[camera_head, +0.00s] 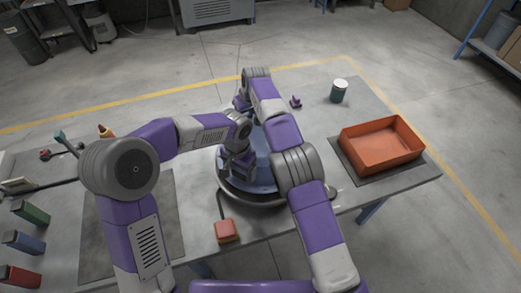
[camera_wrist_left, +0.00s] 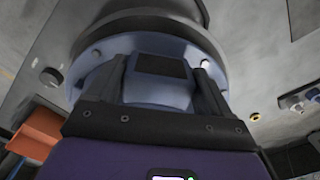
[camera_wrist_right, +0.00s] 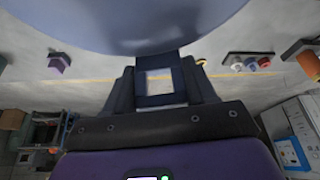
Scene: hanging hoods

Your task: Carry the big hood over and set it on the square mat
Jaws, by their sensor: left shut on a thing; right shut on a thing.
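The big hood (camera_head: 262,170) is a blue dome with a grey rim, near the middle of the table, partly hidden by my arms. My left gripper (camera_head: 238,168) is shut on a blue handle on its near side; the handle (camera_wrist_left: 158,78) fills the jaws in the left wrist view. My right gripper (camera_head: 244,100) reaches over to the far side. The right wrist view shows it shut on a blue loop handle (camera_wrist_right: 160,85) below the dome (camera_wrist_right: 130,22). Whether the rim touches the table is unclear. A dark grey square mat (camera_head: 172,230) lies left of the hood, partly behind my left arm.
An orange tray (camera_head: 382,146) stands on another dark mat (camera_head: 349,168) at right. A green jar (camera_head: 339,94) and small purple thing (camera_head: 296,102) stand behind. A red-orange block (camera_head: 227,229) lies at the front edge. Green (camera_head: 31,212), blue and red blocks line the left.

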